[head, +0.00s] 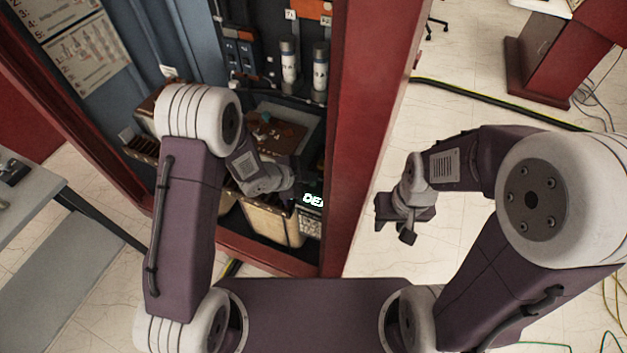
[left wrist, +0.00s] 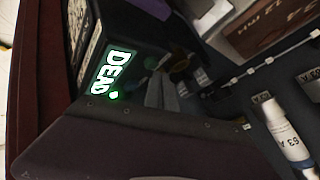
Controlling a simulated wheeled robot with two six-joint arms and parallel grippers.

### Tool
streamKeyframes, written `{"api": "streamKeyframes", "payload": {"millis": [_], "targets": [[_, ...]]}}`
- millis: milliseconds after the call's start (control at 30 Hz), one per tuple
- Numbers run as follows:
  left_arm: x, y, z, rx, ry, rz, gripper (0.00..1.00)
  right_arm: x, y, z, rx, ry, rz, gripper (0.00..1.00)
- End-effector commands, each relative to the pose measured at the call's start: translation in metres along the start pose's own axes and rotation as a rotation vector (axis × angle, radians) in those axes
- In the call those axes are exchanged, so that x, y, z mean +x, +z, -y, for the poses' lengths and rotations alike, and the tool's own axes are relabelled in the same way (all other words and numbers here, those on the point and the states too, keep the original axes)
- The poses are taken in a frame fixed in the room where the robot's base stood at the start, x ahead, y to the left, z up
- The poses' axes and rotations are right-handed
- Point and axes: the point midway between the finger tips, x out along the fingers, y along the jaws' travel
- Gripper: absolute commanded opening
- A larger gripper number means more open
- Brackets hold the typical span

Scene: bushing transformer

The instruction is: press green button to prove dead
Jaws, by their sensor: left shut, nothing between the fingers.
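A lit sign reading "DEAD" (left wrist: 110,72) glows white-green on a dark panel inside the red cabinet; a small green light (left wrist: 113,95) glows beside it. Part of the sign (head: 313,200) shows in the head view. My left gripper (head: 299,182) is inside the cabinet just above the sign, dark and partly lost in shadow. In the left wrist view its grey fingers (left wrist: 162,92) are together, empty, close to the panel. A dim greenish round thing (left wrist: 151,62) lies near them; I cannot tell if it is the button or if they touch. My right gripper (head: 394,222) hangs open and empty outside the cabinet.
The red cabinet post (head: 368,120) stands between my two grippers. White fuse cylinders (head: 320,72) are mounted at the back, and one also shows in the left wrist view (left wrist: 287,130). A tan box (head: 270,222) sits low inside. The tiled floor at right is clear near my right gripper.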

Motion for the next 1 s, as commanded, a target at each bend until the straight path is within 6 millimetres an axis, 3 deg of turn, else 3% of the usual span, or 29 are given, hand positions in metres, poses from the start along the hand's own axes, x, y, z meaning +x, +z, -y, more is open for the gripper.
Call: {"api": "streamKeyframes", "payload": {"millis": [433,1000], "targets": [[-0.006,-0.004,0.004,0.0,0.0,0.0,0.0,-0.007,-0.001,0.0,0.0,0.0,0.0,0.36],[-0.04,-0.029,0.029,0.0,0.0,0.0,0.0,-0.05,-0.005,0.001,0.0,0.0,0.0,0.36]]}}
